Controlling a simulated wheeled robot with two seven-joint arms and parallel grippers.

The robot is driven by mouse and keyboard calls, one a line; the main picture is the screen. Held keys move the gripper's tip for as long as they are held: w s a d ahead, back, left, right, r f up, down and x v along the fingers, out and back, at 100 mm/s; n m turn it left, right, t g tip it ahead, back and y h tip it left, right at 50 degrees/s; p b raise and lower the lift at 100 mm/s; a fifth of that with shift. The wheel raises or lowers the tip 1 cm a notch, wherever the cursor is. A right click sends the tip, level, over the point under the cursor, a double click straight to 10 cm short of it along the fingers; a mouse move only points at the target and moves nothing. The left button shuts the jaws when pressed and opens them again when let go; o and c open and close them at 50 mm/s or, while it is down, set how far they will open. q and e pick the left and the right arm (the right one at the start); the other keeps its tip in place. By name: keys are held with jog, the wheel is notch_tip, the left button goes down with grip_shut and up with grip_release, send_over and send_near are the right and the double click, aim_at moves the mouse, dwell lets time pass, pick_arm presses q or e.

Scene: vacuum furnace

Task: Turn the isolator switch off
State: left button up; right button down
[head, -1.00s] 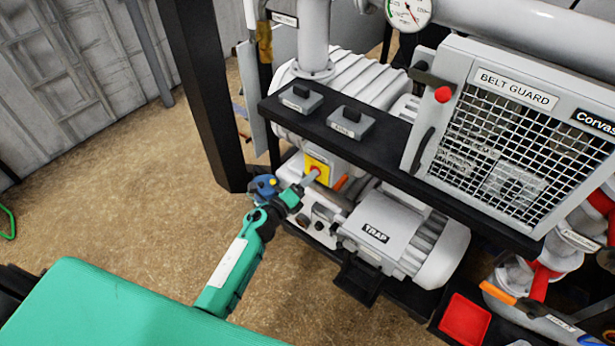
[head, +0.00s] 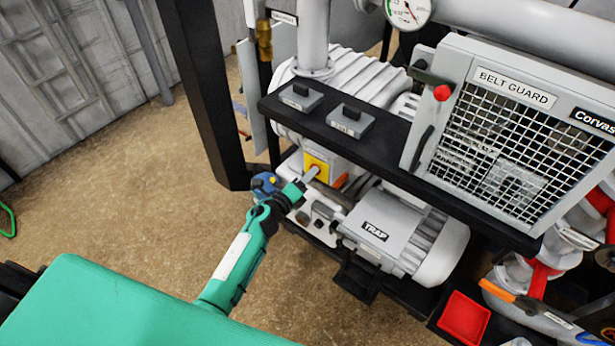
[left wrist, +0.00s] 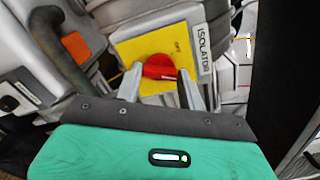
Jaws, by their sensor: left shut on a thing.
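The isolator switch is a red knob (left wrist: 159,67) on a yellow plate (left wrist: 150,45), with an "ISOLATOR" label (left wrist: 204,48) beside it in the left wrist view. In the head view the yellow plate (head: 316,166) sits low on the machine, under the black shelf. My left gripper (left wrist: 160,78) has its two fingers on either side of the red knob and is shut on it. In the head view my left gripper (head: 312,174) reaches the plate and hides most of the knob. My right gripper is not in view.
Above is a black shelf (head: 385,160) with two small grey switch boxes. The belt guard (head: 520,140) stands at the right, and the grey trap motor (head: 400,235) is right of my gripper. A black post (head: 212,90) stands to the left. Open floor lies at the lower left.

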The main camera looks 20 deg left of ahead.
pick_arm(q)
jog(key=shift+f+n+p, duration=0.1)
jog(key=shift+n+p, duration=0.95)
jog(key=shift+n, duration=4.65)
jog(key=o, duration=0.9)
jog(key=shift+o, duration=0.4)
